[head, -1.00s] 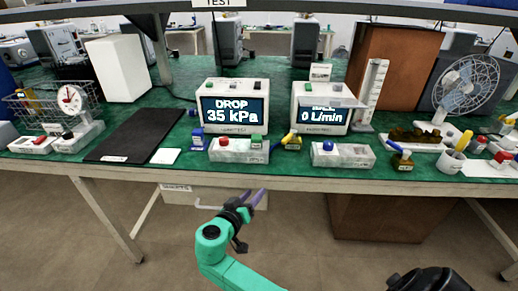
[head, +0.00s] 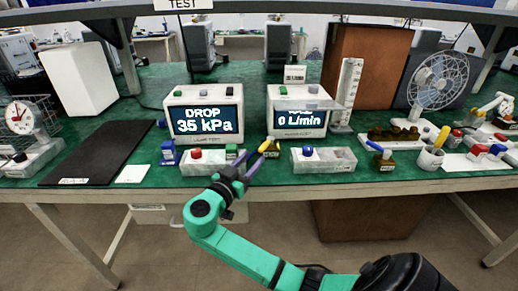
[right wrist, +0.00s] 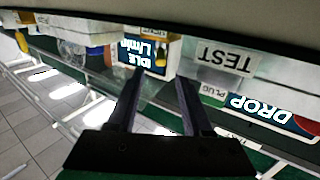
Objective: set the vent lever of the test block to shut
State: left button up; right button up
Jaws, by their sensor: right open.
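A small dark brass-coloured block with a yellow lever (head: 268,146) stands near the table's front edge, between two clear blocks. The left clear block (head: 205,168) has a red knob and a green part on top. The right clear block (head: 325,161) has a blue knob. Another brass-coloured block (head: 383,161) with a blue lever stands further right. I cannot tell which lever is the vent lever. My right gripper (head: 243,167) is open and empty at the front edge, just before the yellow lever; its fingers also show in the right wrist view (right wrist: 157,88). My left gripper is out of view.
A display (head: 206,122) reads DROP 35 kPa; a second display (head: 298,119) reads 0 L/min. A blue block (head: 169,154) stands left of the left clear block. A black mat (head: 95,155) lies further left. A fan (head: 437,80) and a cup (head: 430,158) stand at right.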

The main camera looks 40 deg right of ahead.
aim_at(260, 150)
jog(key=x, duration=0.5)
jog(key=shift+w+d, duration=0.1)
grip_shut()
dwell(1.2)
